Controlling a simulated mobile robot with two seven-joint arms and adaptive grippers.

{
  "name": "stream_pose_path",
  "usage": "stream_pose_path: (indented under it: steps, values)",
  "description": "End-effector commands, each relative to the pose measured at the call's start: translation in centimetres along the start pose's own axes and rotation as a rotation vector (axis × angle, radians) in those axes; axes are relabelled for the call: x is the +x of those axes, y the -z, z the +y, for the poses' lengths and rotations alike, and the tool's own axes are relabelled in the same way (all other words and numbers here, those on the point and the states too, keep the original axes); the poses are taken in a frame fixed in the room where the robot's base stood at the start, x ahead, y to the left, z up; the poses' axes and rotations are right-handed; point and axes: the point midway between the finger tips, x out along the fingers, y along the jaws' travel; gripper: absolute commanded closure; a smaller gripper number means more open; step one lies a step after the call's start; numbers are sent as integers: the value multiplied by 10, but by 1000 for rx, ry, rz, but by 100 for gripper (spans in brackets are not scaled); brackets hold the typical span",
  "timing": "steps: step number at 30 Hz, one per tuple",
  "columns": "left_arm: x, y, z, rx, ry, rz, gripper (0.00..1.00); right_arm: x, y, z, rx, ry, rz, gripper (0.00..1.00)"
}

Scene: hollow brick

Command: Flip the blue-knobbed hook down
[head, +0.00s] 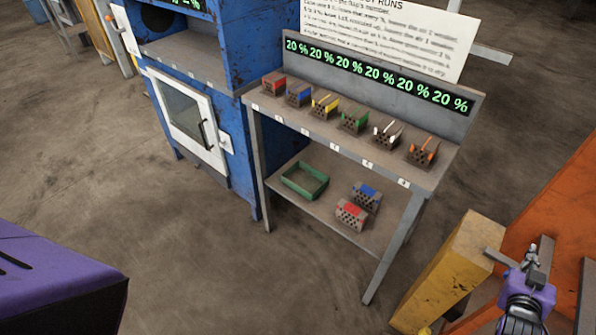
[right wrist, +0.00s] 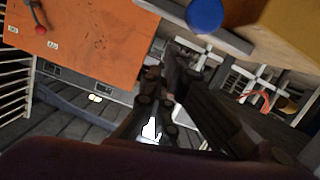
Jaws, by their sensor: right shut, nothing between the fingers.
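A round blue knob (right wrist: 204,14) shows at the top of the right wrist view, beside a grey bar (right wrist: 185,17) next to a yellow block (right wrist: 290,35). In the head view a short grey bar (head: 500,257) sticks out by the yellow block (head: 465,262) at the lower right. No blue knob can be made out there. My right gripper (head: 532,256) is close to this bar, in front of the orange panel. In the right wrist view its fingers (right wrist: 168,75) are shut and empty, apart from the blue knob. My left gripper is out of view.
A large orange panel (head: 560,200) stands at the right; the wrist view shows a red knob (right wrist: 41,30) by it. A grey bench (head: 340,140) holds several small coloured bricks beside a blue machine (head: 225,75).

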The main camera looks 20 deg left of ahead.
Motion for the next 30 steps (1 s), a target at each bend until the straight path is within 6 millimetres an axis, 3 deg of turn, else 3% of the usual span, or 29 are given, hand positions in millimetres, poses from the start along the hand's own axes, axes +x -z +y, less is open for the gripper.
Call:
stream_pose_path:
  steps: [5,10,30]
  values:
    - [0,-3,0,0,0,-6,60,3,-13,6,111,29,-1,100]
    - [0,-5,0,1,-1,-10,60,5,-21,8,115,30,-2,100]
    - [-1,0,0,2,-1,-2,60,7,-26,10,112,29,0,100]
